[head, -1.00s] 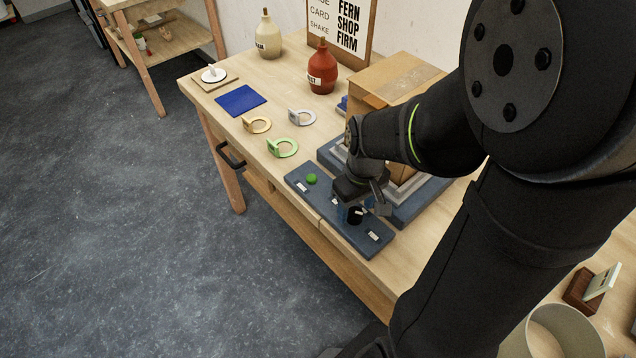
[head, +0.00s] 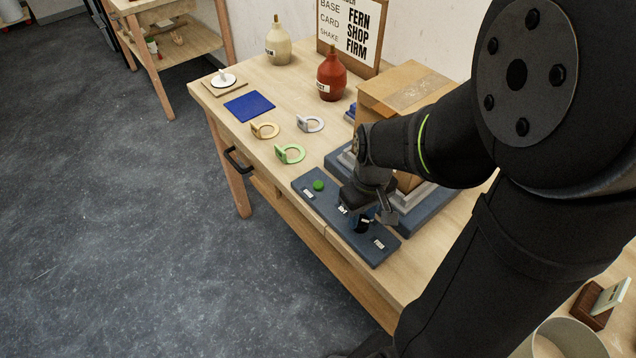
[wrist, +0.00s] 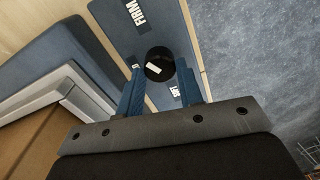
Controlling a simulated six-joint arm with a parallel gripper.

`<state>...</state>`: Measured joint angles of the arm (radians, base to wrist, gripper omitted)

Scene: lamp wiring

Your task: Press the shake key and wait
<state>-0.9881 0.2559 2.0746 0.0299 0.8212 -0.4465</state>
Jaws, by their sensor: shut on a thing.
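A dark blue panel (head: 330,217) lies along the bench's front edge. It has a green button (head: 318,185) at its far end, a black round knob (head: 362,225) with a white mark toward its near end, and small white labels. One label (wrist: 139,12) reads FIRM in the wrist view. The others are too small or partly covered to read surely. My gripper (wrist: 159,86) points down at the panel, its blue fingers on either side of the black knob (wrist: 159,64) and shut on it. The green button is apart from my gripper. No key marked shake can be made out.
A sign (head: 352,38) pairs BASE, CARD, SHAKE with FERN, SHOP, FIRM. A cardboard box (head: 400,88) on a stepped base stands beside the panel. Red (head: 331,77) and cream (head: 278,45) bottles, a green ring (head: 290,154) and a blue mat (head: 249,107) lie farther off.

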